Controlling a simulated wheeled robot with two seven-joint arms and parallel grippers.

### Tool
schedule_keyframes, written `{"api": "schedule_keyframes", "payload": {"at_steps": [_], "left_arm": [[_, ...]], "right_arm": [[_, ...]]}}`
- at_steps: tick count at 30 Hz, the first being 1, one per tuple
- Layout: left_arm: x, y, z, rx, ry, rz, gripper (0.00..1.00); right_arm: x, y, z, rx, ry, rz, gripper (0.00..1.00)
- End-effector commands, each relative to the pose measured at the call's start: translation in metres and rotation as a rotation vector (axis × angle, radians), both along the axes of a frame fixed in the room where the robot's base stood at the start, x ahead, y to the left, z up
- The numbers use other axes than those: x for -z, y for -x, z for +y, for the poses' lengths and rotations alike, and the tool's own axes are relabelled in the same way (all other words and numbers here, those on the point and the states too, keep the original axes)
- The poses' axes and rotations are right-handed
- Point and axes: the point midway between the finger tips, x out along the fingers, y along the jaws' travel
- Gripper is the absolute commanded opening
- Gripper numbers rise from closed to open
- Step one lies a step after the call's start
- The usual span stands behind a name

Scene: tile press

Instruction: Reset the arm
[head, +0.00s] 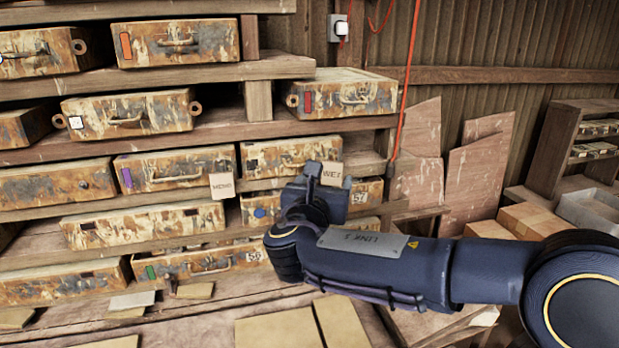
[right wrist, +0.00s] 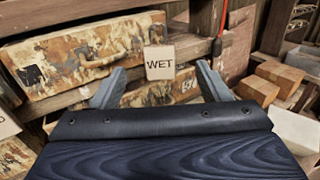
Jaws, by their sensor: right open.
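My right arm reaches in from the right in the head view, with its right gripper (head: 322,176) in front of the rack of worn metal cases. In the right wrist view the right gripper (right wrist: 160,84) shows two grey fingers spread wide apart, with nothing held between them. A small tag reading WET (right wrist: 159,62) appears between and just beyond the fingers; it also shows in the head view (head: 332,175). A stained case (right wrist: 75,60) sits on the shelf left of the tag. My left gripper is not in either view.
The wooden rack (head: 215,75) holds several rusty cases, with a MEMO tag (head: 222,186) hanging on it. A red cable (head: 408,80) hangs at the rack's right end. Leaning boards (head: 478,170), cardboard boxes (head: 530,219) and a small shelf (head: 560,140) stand at the right.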

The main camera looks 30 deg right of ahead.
Motion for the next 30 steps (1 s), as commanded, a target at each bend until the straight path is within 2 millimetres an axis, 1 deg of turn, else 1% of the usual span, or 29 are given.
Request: {"api": "schedule_keyframes", "payload": {"at_steps": [7, 10, 11, 14, 15, 17, 18, 20, 21, 23, 24, 26, 27, 30], "left_arm": [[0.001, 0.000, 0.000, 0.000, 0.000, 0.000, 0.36], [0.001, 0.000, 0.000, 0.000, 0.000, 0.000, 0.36], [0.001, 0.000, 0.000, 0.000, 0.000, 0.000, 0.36], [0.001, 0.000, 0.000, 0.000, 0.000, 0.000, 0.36], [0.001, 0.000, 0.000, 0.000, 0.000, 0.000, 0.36], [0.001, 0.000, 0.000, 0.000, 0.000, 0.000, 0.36], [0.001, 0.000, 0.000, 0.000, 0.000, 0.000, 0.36], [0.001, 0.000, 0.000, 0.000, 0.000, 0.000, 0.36], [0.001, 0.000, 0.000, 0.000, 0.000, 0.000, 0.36], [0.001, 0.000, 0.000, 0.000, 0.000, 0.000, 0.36], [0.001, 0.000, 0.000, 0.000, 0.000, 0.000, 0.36], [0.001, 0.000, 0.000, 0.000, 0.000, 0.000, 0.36], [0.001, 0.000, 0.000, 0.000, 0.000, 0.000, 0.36], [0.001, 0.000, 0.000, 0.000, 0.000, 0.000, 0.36]], "right_arm": [[0.001, 0.005, 0.001, 0.007, -0.011, -0.001, 0.70], [0.012, 0.017, -0.005, 0.034, -0.101, -0.015, 0.70], [0.019, 0.024, -0.008, 0.050, -0.155, -0.023, 0.70], [0.054, 0.057, -0.017, 0.139, -0.415, -0.075, 0.70], [0.071, 0.074, -0.019, 0.190, -0.548, -0.107, 0.70], [0.099, 0.101, -0.017, 0.284, -0.763, -0.169, 0.70], [0.117, 0.118, -0.012, 0.353, -0.907, -0.215, 0.70], [0.143, 0.143, -0.001, 0.465, -1.122, -0.289, 0.70], [0.159, 0.158, 0.009, 0.548, -1.265, -0.343, 0.70], [0.180, 0.179, 0.029, 0.683, -1.476, -0.428, 0.70], [0.192, 0.191, 0.043, 0.778, -1.614, -0.484, 0.70], [0.206, 0.206, 0.067, 0.929, -1.810, -0.567, 0.70], [0.212, 0.213, 0.082, 1.033, -1.928, -0.618, 0.70], [0.219, 0.226, 0.117, 1.274, -2.172, -0.720, 0.70]]}}
